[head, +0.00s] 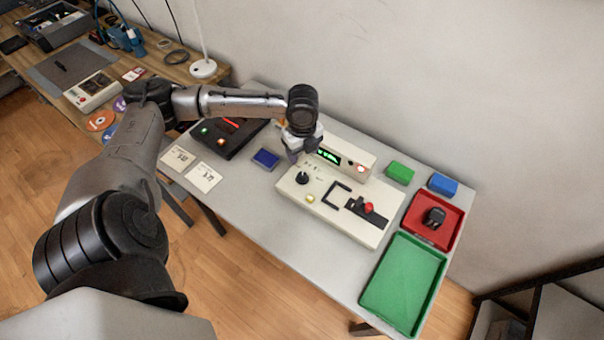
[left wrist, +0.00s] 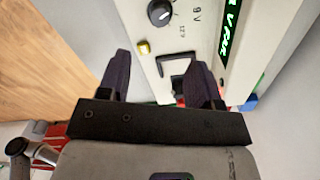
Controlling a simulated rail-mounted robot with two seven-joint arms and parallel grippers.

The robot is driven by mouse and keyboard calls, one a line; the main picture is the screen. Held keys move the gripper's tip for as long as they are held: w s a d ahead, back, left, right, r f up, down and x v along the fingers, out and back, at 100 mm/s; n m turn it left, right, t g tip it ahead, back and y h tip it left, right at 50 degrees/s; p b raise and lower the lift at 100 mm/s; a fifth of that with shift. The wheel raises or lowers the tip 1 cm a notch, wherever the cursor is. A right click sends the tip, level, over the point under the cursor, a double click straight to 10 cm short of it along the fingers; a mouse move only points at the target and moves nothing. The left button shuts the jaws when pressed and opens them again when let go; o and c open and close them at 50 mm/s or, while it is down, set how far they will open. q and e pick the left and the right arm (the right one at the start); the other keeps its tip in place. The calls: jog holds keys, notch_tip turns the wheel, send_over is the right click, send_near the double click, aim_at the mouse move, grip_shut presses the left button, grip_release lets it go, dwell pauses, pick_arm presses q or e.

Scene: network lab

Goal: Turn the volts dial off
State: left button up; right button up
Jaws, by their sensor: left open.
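The black round dial (head: 302,178) sits on the left part of the cream power unit (head: 325,208). In the left wrist view the dial (left wrist: 159,13) shows at the top edge, with a white mark and printed labels beside it, including "9V". My left gripper (head: 295,154) is above and behind the dial, pointing down. In the left wrist view my left gripper (left wrist: 160,72) has its two fingers apart with nothing between them, and the dial lies beyond the fingertips. My right gripper is in neither view.
A red tray (head: 411,231) and a green tray (head: 377,300) stand right.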

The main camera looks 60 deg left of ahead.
aim_at(302, 175)
pick_arm(q)
notch_tip(302, 175, down, 12)
jog(key=b, duration=0.2)
jog(key=shift+r+b, duration=0.25)
jog(key=shift+b, duration=0.1)
